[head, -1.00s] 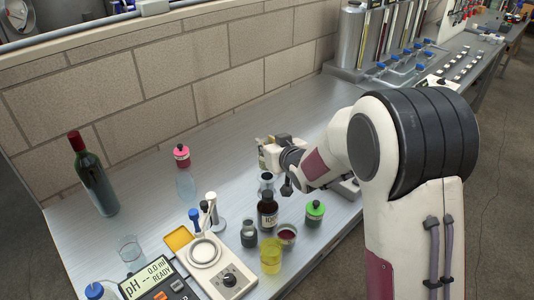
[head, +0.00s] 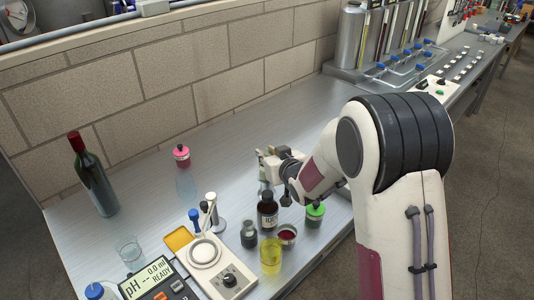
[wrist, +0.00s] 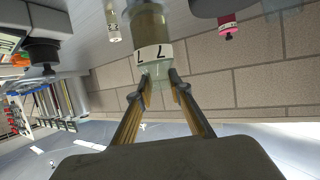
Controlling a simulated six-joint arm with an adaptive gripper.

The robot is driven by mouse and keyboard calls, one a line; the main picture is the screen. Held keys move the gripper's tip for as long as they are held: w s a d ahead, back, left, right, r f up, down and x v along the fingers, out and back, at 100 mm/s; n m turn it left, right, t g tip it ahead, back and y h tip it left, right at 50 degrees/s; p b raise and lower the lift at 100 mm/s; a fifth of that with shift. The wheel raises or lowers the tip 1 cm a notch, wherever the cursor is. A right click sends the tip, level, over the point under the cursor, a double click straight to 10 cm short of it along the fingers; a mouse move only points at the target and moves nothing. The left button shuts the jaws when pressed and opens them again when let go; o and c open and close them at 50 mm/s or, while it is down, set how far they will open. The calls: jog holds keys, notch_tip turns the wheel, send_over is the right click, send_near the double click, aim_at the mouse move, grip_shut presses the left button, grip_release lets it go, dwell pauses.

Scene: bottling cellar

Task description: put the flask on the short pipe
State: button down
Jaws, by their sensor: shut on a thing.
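My gripper (wrist: 158,78) is shut on a glassy, pale greenish vessel, which I take to be the flask (wrist: 150,25), with a white label (wrist: 153,53). Its far end runs out of the wrist view. In the head view my gripper (head: 263,158) is above the back of the brown bottle (head: 268,212), and the flask (head: 264,177) is mostly hidden. I cannot tell for sure which thing is the short pipe; a short grey cylinder (head: 249,236) stands left of the brown bottle.
A green-capped jar (head: 315,214), a small cup of red liquid (head: 287,236) and a yellow beaker (head: 270,257) stand close by.

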jog(key=shift+f, duration=0.1)
jog(key=c, duration=1.8)
grip_release()
jog(key=shift+c, duration=0.2)
jog(key=v, duration=1.2)
jog(key=shift+r, duration=0.2)
